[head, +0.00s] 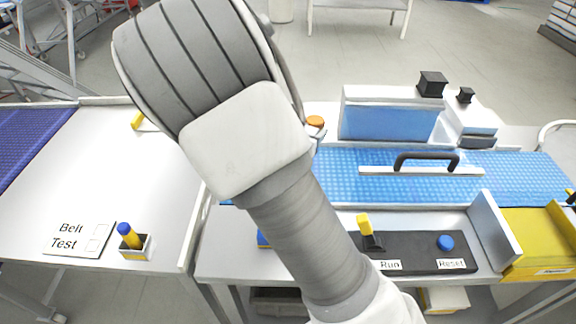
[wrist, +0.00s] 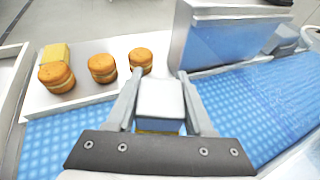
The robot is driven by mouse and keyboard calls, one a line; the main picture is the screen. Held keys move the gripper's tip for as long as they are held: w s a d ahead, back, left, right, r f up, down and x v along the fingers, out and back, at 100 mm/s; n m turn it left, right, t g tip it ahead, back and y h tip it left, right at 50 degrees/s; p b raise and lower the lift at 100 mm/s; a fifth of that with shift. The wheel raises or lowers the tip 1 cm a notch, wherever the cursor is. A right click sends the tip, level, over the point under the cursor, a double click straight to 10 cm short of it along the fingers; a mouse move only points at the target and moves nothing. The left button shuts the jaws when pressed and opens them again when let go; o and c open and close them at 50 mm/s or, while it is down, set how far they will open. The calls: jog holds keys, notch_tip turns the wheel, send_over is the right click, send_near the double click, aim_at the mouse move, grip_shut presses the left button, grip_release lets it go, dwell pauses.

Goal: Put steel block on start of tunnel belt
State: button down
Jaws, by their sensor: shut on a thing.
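The steel block (wrist: 160,100) is a pale grey block between the two fingers of my gripper (wrist: 161,92), which is shut on it in the wrist view. A thin yellow edge shows just below the block. The blue tunnel belt (wrist: 65,140) lies under and around it; I cannot tell whether the block touches it. The tunnel (wrist: 225,42), a white-framed box with a blue panel, stands to the right of the block. In the head view the tunnel (head: 390,118) and belt (head: 335,178) show, while my arm hides the gripper and block.
Three filled rounds (wrist: 102,68) and a yellow block (wrist: 55,54) stand on a pale ledge behind the belt. A black handle (head: 427,156) on a bar crosses the belt. A switch panel (head: 415,252) and a yellow bin (head: 540,240) are in front. The left table is mostly clear.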

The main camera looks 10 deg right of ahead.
notch_tip(320, 180, down, 10)
jog(key=shift+r+b, duration=0.1)
jog(key=shift+b, duration=0.85)
jog(key=shift+c, duration=1.4)
grip_release()
jog(key=shift+f, duration=0.2)
jog(key=shift+s+a+r, duration=0.15)
jog(key=shift+r, duration=0.15)
jog(key=p+v, duration=0.1)
jog(key=v, duration=1)
jog(key=shift+s+a, duration=0.1)
jog(key=shift+s, duration=0.15)
